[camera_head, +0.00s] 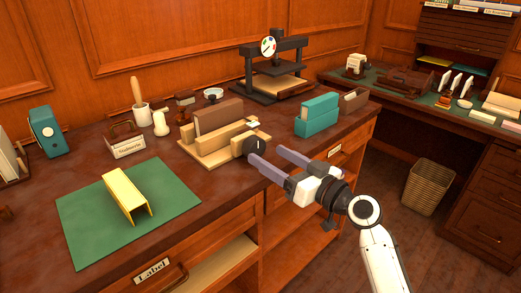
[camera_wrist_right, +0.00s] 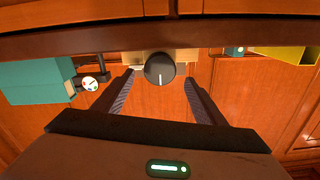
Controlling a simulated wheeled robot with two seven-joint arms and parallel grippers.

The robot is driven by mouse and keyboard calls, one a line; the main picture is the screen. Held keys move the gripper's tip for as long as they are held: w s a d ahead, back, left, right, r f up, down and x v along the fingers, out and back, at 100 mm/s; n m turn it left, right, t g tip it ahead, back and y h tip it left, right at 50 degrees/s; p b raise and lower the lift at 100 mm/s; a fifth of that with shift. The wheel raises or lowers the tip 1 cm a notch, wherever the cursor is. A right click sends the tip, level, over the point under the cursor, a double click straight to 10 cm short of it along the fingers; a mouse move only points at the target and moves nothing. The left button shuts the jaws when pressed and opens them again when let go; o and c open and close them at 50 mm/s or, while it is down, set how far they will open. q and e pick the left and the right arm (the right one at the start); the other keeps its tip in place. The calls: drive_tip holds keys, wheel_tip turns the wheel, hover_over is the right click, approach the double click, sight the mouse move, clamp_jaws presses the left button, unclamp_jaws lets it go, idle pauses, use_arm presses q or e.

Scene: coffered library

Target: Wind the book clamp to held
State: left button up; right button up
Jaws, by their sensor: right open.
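The wooden book clamp (camera_head: 212,153) stands on the desk with a brown book (camera_head: 218,117) upright between its boards. Its round dark knob (camera_head: 256,148) is at the end facing my right arm. In the right wrist view the knob (camera_wrist_right: 160,69) shows a white line pointing down in the picture. My right gripper (camera_head: 263,155) is open and empty, its fingers pointing at the knob. In the wrist view the fingertips (camera_wrist_right: 159,78) lie on either side of the knob, with gaps; I cannot tell how far they reach over it. My left gripper is not in view.
Teal books (camera_head: 317,115) stand right of the clamp, and a black press with a dial (camera_head: 268,46) stands behind. A green mat (camera_head: 90,225) with a yellow folded piece (camera_head: 126,190) lies left. A labelled box (camera_head: 126,143) and white pot (camera_head: 141,118) stand left of the clamp.

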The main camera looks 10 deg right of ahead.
sight(258, 149)
drive_tip(key=shift+x, duration=2.35)
drive_tip(key=shift+c, duration=0.2)
drive_tip(key=c, duration=1)
